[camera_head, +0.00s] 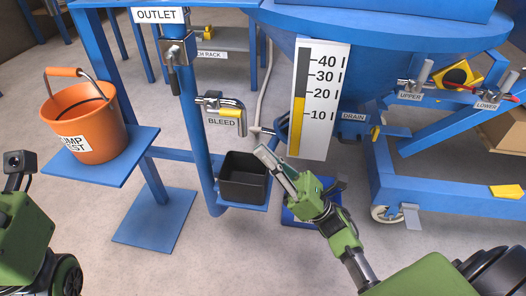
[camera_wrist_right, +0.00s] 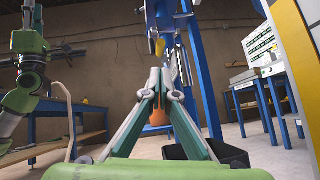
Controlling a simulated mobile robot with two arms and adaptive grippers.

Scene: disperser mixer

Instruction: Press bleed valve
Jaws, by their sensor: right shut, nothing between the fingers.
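In the right wrist view, a yellow lever (camera_wrist_right: 160,47) beside silver pipe shows above and beyond my fingertips. My right gripper (camera_head: 262,151) is shut and empty. In the head view its tips lie right of and below the valve, apart from it, near the black bin. My left arm (camera_wrist_right: 30,65) shows at the left of the wrist view; its finger state is unclear.
The black bin (camera_head: 243,185) stands on a small blue shelf below the valve. An orange bucket (camera_head: 87,127) stands on a blue platform at left. The white level gauge (camera_head: 315,115) on the blue vessel is close right of my right gripper.

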